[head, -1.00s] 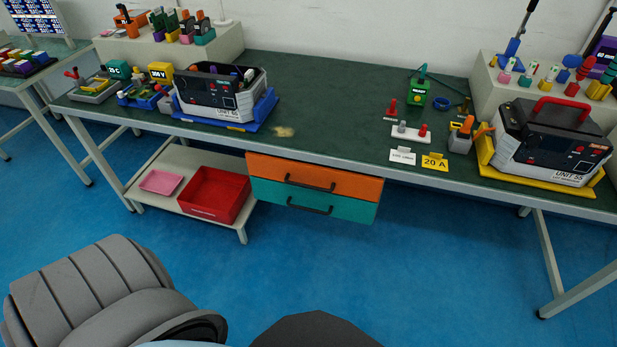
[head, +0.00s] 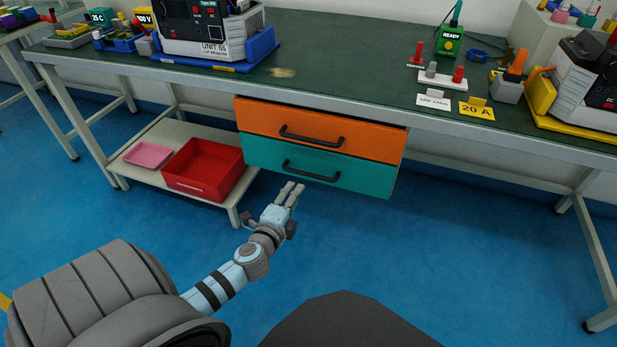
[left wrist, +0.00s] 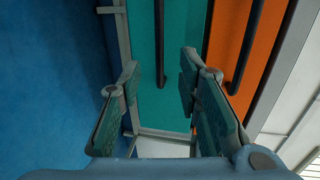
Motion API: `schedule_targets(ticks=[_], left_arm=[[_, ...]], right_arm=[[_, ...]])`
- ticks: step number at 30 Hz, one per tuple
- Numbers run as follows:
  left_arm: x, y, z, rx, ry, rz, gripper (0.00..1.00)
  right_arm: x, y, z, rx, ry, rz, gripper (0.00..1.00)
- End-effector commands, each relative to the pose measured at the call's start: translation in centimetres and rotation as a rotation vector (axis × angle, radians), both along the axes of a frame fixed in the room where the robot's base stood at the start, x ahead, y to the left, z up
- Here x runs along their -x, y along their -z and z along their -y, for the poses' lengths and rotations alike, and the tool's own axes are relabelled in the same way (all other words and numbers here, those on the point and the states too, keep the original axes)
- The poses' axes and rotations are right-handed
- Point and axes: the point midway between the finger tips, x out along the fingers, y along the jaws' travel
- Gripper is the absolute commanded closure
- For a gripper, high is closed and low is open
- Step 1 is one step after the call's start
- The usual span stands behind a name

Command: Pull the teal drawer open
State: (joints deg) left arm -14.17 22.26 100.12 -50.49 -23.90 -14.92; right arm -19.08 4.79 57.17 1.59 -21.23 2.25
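The teal drawer (head: 351,174) is the lower of two drawers under the bench and looks shut. Its black bar handle (head: 311,171) runs across its front. In the left wrist view the teal drawer (left wrist: 176,60) and its handle (left wrist: 160,50) show beyond and between the fingers. My left gripper (head: 289,193) is open and empty, just below and in front of the drawer, apart from the handle; it also shows in the left wrist view (left wrist: 158,85). My right gripper is not in view.
The orange drawer (head: 365,138) with its own black handle sits directly above. A low shelf (head: 212,201) at the left holds a red bin (head: 207,170) and a pink tray (head: 149,155). The blue floor in front and right of the drawers is clear.

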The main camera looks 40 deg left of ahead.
Motion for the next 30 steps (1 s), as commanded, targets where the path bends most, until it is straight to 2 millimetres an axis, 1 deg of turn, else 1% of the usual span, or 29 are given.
schedule_targets(ticks=[1, 6, 9, 12, 16, 24, 30], left_arm=[[-1.2, 0.2, -0.4, 0.002, -0.002, 0.004, 0.69], [-6.0, 1.4, -2.0, 0.003, -0.002, 0.002, 0.69], [-8.3, 1.9, -2.8, 0.005, -0.001, 0.002, 0.69], [-9.9, 2.3, -3.4, 0.004, -0.001, -0.001, 0.69], [-11.0, 2.4, -3.7, 0.005, 0.001, -0.001, 0.69], [-11.2, 2.4, -3.8, 0.007, 0.002, -0.002, 0.69], [-11.2, 2.4, -3.7, 0.007, 0.002, -0.002, 1.00]], right_arm=[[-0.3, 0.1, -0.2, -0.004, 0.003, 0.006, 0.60], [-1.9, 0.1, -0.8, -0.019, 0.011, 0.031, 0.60], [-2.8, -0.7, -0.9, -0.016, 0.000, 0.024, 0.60], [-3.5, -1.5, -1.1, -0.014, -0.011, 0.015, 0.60], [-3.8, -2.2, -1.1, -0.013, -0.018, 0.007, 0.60], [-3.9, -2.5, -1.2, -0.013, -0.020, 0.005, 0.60], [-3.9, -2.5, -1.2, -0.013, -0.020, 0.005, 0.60]])
